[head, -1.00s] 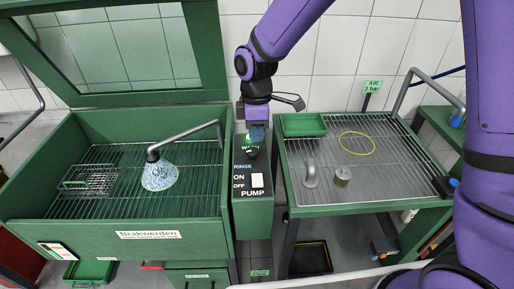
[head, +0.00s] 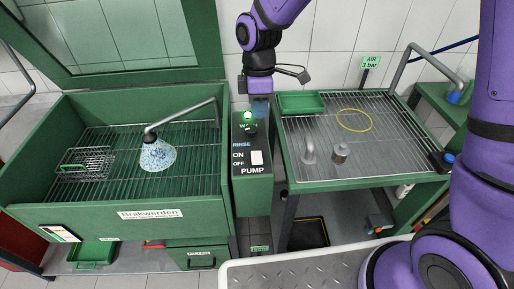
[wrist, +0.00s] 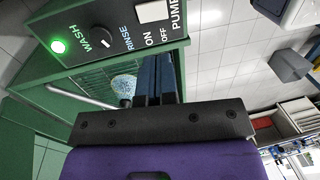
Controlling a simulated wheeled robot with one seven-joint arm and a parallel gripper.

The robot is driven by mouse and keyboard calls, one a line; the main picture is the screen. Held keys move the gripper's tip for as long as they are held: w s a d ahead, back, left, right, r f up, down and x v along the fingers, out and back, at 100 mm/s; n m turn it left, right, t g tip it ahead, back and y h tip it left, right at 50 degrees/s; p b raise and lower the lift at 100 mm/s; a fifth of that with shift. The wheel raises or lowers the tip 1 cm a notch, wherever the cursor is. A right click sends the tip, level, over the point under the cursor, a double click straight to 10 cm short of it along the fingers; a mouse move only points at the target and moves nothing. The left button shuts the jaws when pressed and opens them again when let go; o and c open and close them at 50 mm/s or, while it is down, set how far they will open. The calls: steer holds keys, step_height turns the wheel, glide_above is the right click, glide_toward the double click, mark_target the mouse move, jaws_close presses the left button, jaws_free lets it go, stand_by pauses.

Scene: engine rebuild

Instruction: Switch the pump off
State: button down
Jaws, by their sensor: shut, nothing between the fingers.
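The pump switch is a white rocker (head: 257,157) beside the ON and OFF labels on the green control box (head: 252,198). In the wrist view the rocker (wrist: 152,11) is at the top, partly cut off; which way it is pressed I cannot tell. A green lamp (head: 248,115) glows above the black WASH/RINSE knob (head: 250,129). My gripper (head: 259,112) is over the far end of the box, beyond the rocker and apart from it. In the wrist view its dark blue fingers (wrist: 157,78) are shut together and empty.
Left is the open green wash basin (head: 130,213) with a spray cone (head: 157,156), bent spout and wire basket (head: 85,164). Right is a grated table (head: 400,140) with a green tray (head: 301,103), yellow ring (head: 354,120), metal cylinder (head: 340,153) and hooked pipe (head: 309,150).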

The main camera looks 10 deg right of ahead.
mark_target(259, 156)
steer(key=f, duration=0.4)
steer(key=s+f, duration=0.1)
steer(key=f, duration=0.4)
steer(key=s+f, duration=0.1)
steer(key=f, duration=0.4)
steer(key=shift+s+f, duration=0.1)
stand_by(0.4)
steer(key=shift+w+r, duration=0.2)
steer(key=shift+w, duration=0.65)
steer(key=shift+r, duration=0.15)
step_height(259, 156, up, 14)
steer(key=w, duration=0.2)
steer(key=shift+f, duration=0.2)
